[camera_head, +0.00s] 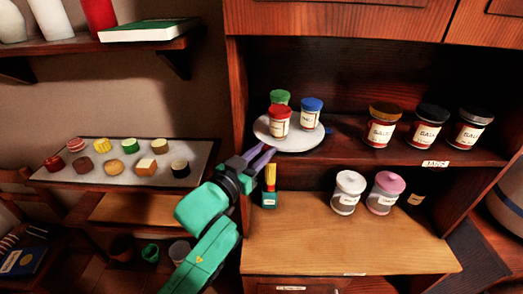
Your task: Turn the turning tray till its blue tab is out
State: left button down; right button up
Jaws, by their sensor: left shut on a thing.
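The turning tray (290,146) is a white round disc on the upper shelf of the cabinet. It bears three jars: one with a green lid (280,97), one with a red lid (279,122) and one with a blue lid (311,114). A small dark blue patch (328,130) shows at the tray's right edge; I cannot tell for sure that it is the blue tab. My left gripper (262,155) reaches in from the left and is shut at the tray's front left rim. Its fingers hide what they hold there. My right gripper is not in view.
Jars with brown (384,125) and black lids stand right of the tray on the same shelf. Below are jars with white (347,192) and pink lids, and a small yellow and green thing (270,187) close to my left gripper. A board (60,175) with several small things stands left.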

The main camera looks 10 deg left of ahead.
pick_arm(q)
jog(key=shift+f, duration=0.1)
jog(key=c, duration=0.7)
grip_release()
jog(key=shift+w, duration=0.1)
jog(key=shift+s+a+f, duration=0.1)
jog(key=shift+s+a, duration=0.05)
jog(key=shift+s, duration=0.3)
jog(key=b+v, duration=0.1)
jog(key=v, duration=0.3)
jog(key=shift+s, duration=0.1)
jog(key=p+v, duration=0.7)
jog(key=v, duration=0.2)
jog(key=shift+s+r, duration=0.2)
jog(key=shift+s, duration=0.1)
jog(key=shift+w, duration=0.1)
